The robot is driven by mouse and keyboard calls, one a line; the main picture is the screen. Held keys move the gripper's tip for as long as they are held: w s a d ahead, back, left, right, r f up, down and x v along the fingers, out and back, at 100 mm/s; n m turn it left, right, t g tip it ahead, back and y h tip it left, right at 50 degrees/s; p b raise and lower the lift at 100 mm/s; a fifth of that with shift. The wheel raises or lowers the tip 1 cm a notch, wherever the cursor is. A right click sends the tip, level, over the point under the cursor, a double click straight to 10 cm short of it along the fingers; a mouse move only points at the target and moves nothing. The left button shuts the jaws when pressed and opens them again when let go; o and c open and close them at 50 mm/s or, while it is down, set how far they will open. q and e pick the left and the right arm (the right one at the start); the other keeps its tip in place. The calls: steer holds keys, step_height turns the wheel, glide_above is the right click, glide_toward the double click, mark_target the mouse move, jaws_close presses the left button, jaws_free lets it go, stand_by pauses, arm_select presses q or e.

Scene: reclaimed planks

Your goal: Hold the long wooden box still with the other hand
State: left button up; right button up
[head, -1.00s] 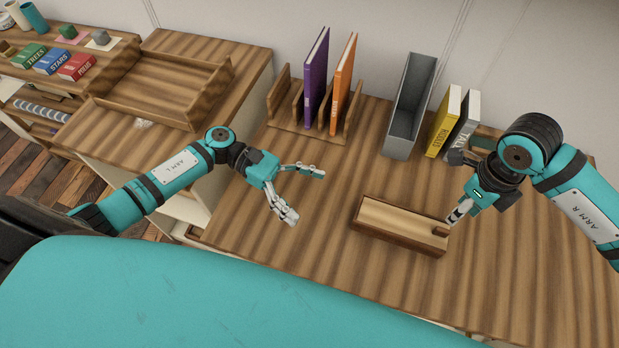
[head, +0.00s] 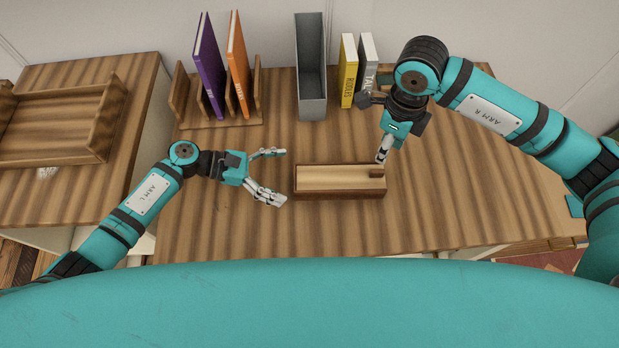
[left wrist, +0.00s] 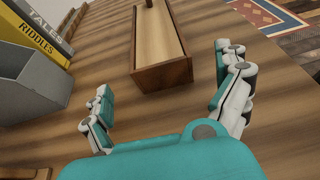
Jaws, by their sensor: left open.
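The long wooden box (head: 335,195) is an open, shallow trough lying on the table, its length running left to right. A small dark brown piece (head: 376,173) is at its right end. My left gripper (head: 281,178) is open and empty, just left of the box's left end, fingers pointing at it. In the left wrist view the near end of the box (left wrist: 163,75) lies ahead, between the spread fingers and apart from them. My right gripper (head: 382,155) reaches down at the box's right end, by the brown piece. Whether its fingers grip anything is too small to tell.
Behind the box stand a grey upright holder (head: 312,110), a yellow book (head: 348,75), a grey book (head: 368,60) and a wooden rack (head: 185,105) with a purple and an orange book. A wooden tray (head: 55,158) is far left. The table in front is clear.

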mark_target(310, 181)
arm_select(q)
steer(key=x, duration=0.8)
steer(key=c, duration=1.2)
